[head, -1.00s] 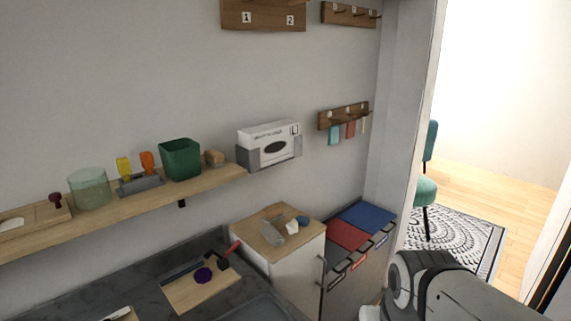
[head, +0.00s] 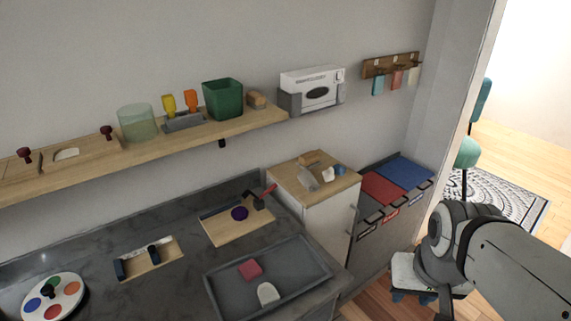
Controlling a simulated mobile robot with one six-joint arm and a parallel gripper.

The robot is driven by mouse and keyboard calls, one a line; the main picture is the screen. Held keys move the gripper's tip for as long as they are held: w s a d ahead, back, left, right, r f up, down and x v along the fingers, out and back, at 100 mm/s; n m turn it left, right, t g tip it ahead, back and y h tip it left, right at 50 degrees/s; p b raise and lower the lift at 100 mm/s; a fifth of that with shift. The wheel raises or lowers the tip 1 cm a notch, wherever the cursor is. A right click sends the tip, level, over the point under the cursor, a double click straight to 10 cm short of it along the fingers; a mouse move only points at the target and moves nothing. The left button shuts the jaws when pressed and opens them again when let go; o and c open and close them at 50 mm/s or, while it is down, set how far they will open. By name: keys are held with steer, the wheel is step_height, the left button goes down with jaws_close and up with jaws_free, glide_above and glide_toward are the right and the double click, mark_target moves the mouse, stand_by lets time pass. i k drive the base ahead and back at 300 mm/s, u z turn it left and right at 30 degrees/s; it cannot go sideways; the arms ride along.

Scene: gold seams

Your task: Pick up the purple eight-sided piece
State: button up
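The purple eight-sided piece (head: 240,213) is small and dark. It lies on a light wooden board (head: 232,236) on the dark counter, left of the wooden-topped cabinet. A tool with a dark head and red handle (head: 262,198) lies at the board's upper right, close to the piece. My arm shows at the lower right, well away from the piece.
A grey tray (head: 217,285) in front of the board holds a red block (head: 250,269) and a whitish piece (head: 268,293). A paint palette (head: 53,299) and a small wooden holder (head: 149,260) stand left. A shelf (head: 196,138) runs along the wall above.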

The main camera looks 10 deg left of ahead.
mark_target(239, 213)
steer(key=u, duration=2.6)
steer(key=k, duration=0.9)
steer(key=z, duration=1.1)
steer(key=i, duration=1)
